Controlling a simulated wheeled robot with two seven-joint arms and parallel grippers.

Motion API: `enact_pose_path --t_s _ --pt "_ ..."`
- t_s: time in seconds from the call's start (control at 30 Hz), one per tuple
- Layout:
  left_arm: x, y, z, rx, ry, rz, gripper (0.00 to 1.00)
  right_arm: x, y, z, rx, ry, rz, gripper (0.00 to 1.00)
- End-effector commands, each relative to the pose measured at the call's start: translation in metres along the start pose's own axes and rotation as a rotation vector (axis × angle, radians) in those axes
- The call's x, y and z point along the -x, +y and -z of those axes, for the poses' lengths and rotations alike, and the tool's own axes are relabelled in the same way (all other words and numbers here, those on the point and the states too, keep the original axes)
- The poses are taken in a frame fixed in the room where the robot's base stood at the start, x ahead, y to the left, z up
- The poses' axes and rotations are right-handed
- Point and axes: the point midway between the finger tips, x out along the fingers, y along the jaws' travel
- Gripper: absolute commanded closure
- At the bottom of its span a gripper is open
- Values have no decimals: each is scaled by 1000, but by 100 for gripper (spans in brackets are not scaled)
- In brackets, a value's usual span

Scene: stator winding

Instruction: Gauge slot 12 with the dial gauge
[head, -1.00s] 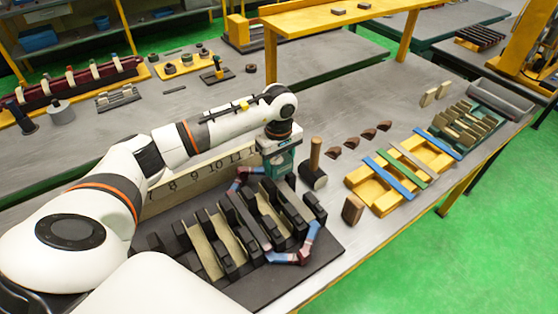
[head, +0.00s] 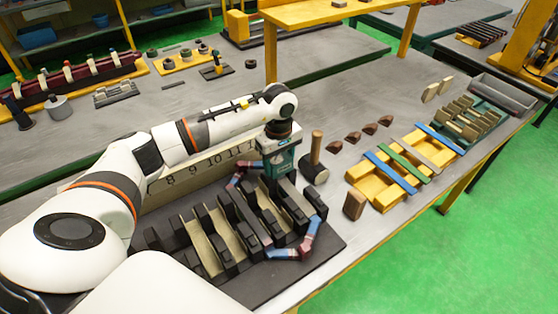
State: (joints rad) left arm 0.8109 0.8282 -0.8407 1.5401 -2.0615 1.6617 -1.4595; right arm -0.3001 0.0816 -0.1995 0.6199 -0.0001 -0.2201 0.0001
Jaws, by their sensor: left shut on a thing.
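The stator block (head: 318,250) is dark and stands at the front left, with several slots and pale liners in them. A numbered strip (head: 190,176) runs behind it; the number after 11 is partly covered by my gripper. A coil with blue and red ends (head: 310,228) lies around the right-hand slots. My left gripper (head: 284,178) points down over the far end of these right-hand slots, shut on the dial gauge, which is mostly hidden by the gripper and the dark teeth. I cannot tell whether its tip touches a slot. My right gripper is out of view.
A mallet (head: 315,170) stands close to the right of my gripper. Several brown wedges (head: 353,136) and a brown block (head: 354,204) lie farther right. A yellow tray (head: 392,196) holds coloured strips. Bare grey table lies behind the wedges.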

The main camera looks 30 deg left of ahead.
Motion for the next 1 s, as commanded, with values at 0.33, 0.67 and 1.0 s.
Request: enact_pose_path --t_s 0.33,0.67,1.0 --pt "-2 0 0 0 0 1 63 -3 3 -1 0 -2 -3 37" --pt "-4 0 0 0 0 1 39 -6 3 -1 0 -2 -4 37" --pt "-4 0 0 0 0 0 15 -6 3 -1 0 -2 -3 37"
